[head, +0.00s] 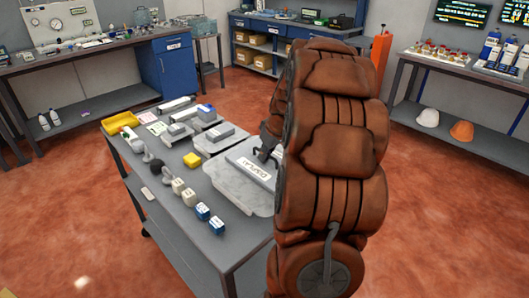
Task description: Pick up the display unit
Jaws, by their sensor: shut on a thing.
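The display unit (247,160) is a flat light-grey block with a white label reading DISPLAY. It is at the clear tray (231,194) on the grey table, in the middle of the head view. My gripper (265,157) is dark and reaches down over the unit's right part. It is shut on the display unit. My brown padded arm hides the right side of the unit and tray, and the far finger is hard to see. I cannot tell whether the unit is lifted clear of the tray.
On the table (178,228), several small white, cream and blue blocks lie left of the tray, with a yellow block (192,160) and a yellow bin (120,122). Grey parts lie behind. Benches stand along the walls. Red floor is open around the table.

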